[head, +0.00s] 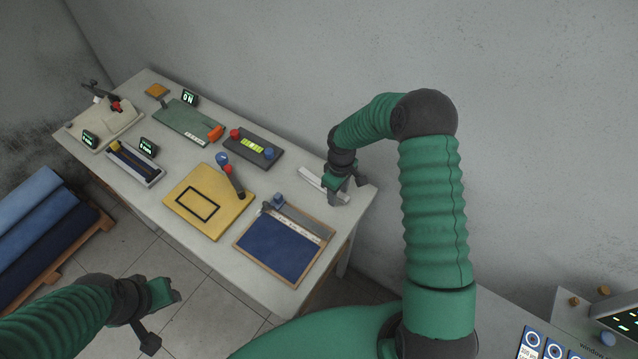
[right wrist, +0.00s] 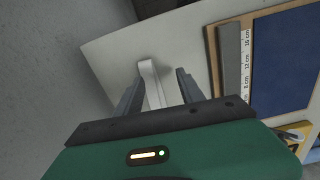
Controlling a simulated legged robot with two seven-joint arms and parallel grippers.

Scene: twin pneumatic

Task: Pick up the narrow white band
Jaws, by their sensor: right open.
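The narrow white band (head: 322,184) lies on the table near its right end, at the wall side. In the right wrist view the white band (right wrist: 149,78) runs between my two fingers. My right gripper (head: 347,196) is open over the band, with one finger on each side of it; it also shows in the right wrist view (right wrist: 156,88). I cannot tell whether the fingers touch the table. Part of the band is hidden behind the gripper. My left gripper (head: 163,312) is away from the table at the lower left, and its jaw state is unclear.
A blue board with a wooden frame and ruler (head: 282,248) lies left of the right gripper. A yellow board (head: 209,224), a dark panel with knobs (head: 262,155) and a green board (head: 186,124) lie further left. The grey wall (head: 290,60) is close behind the table.

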